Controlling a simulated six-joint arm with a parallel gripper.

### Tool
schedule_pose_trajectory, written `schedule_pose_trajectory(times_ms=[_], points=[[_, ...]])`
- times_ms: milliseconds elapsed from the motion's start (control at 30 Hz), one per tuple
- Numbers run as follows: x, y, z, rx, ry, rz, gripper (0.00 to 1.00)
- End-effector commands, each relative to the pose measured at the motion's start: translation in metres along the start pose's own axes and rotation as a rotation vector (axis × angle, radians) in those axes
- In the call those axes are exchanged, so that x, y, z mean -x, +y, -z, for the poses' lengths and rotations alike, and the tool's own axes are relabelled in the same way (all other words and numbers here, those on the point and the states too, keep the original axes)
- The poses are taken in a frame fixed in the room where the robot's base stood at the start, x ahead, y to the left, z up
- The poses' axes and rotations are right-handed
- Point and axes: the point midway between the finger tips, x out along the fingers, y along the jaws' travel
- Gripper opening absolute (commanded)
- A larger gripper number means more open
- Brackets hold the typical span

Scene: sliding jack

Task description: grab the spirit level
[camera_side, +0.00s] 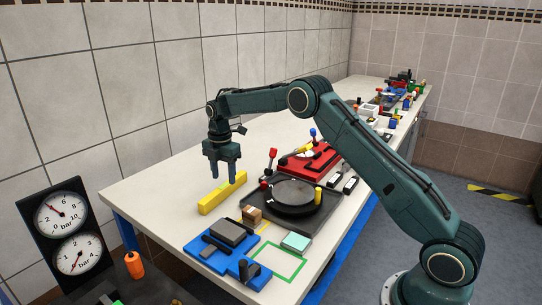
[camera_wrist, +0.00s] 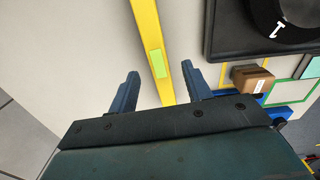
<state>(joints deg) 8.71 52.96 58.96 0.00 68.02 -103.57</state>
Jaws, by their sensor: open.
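The spirit level is a long yellow bar (camera_side: 222,193) lying on the white table in the side view. In the wrist view the yellow spirit level (camera_wrist: 147,36) runs from the top edge down between my fingers, with a pale green vial window on it. My gripper (camera_side: 221,179) points down above the spirit level in the side view. In the wrist view my gripper (camera_wrist: 160,84) is open, with one finger on each side of the bar and nothing held. I cannot tell exactly how high the fingertips are above the table.
A black tray (camera_side: 318,221) with a round dark plate lies right of the level. A small brown box (camera_side: 252,216) and a blue fixture (camera_side: 215,253) stand near the front. A red device (camera_side: 318,161) is behind the tray. The table left of the level is clear.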

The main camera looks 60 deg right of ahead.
Motion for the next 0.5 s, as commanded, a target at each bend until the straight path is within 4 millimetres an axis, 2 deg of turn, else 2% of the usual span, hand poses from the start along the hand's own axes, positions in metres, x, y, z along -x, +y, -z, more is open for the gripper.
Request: schedule_pose_trajectory(times_ms=[333, 500], points=[[-0.038, 0.002, 0.000, 0.000, 0.001, 0.004, 0.49], [-0.048, 0.002, 0.000, 0.000, 0.000, 0.002, 0.49]])
